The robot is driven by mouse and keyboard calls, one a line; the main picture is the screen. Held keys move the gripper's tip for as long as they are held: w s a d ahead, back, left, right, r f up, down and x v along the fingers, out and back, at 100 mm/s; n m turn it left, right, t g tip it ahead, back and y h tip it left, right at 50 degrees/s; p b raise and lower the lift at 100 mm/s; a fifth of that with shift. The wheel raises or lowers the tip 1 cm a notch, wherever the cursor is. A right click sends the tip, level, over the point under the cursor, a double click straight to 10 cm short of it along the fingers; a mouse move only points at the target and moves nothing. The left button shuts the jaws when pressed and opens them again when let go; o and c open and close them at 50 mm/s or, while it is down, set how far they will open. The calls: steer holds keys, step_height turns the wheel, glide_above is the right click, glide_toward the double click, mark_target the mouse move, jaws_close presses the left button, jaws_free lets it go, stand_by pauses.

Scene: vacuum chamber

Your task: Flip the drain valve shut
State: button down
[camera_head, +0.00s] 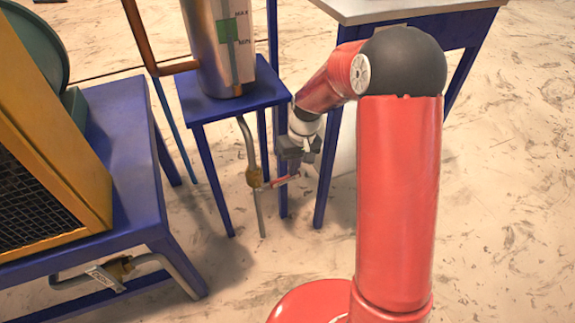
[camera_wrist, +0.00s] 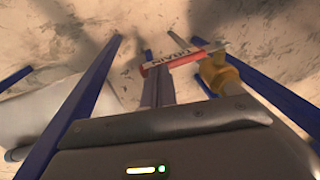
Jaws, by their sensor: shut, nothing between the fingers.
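The drain valve has a brass body (camera_head: 254,177) on a thin grey pipe that runs down from under the small blue stand. Its red handle (camera_head: 284,181) sticks out to the right, crosswise to the pipe. In the wrist view, the handle (camera_wrist: 182,57) carries a white label that reads DRAIN upside down, and the brass body (camera_wrist: 219,76) sits at its right. My gripper (camera_head: 294,168) is shut and empty, pointing down close above the handle. I cannot tell whether it touches the handle.
A steel tank (camera_head: 222,45) with a MIN/MAX gauge stands on the blue stand (camera_head: 235,104). Blue legs surround the valve closely. Another brass valve (camera_head: 118,267) with a pale labelled handle sits under the blue bench (camera_head: 125,170) at left. A grey-topped table (camera_head: 400,8) stands behind my arm.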

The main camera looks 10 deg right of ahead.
steer(key=shift+w+d+f+b, duration=0.1)
steer(key=shift+d+f+b, duration=0.1)
steer(key=shift+f, duration=0.25)
steer(key=shift+d+f+b, duration=0.2)
steer(key=shift+f, duration=0.25)
steer(key=shift+d+f, duration=0.2)
steer(key=shift+f, duration=0.35)
steer(key=shift+d+f+b, duration=0.1)
steer(key=shift+b, duration=0.2)
step_height(320, 180, up, 9)
steer(key=p, duration=0.1)
glide_above(299, 173)
steer(key=shift+w+d, duration=0.25)
steer(key=shift+d, duration=0.05)
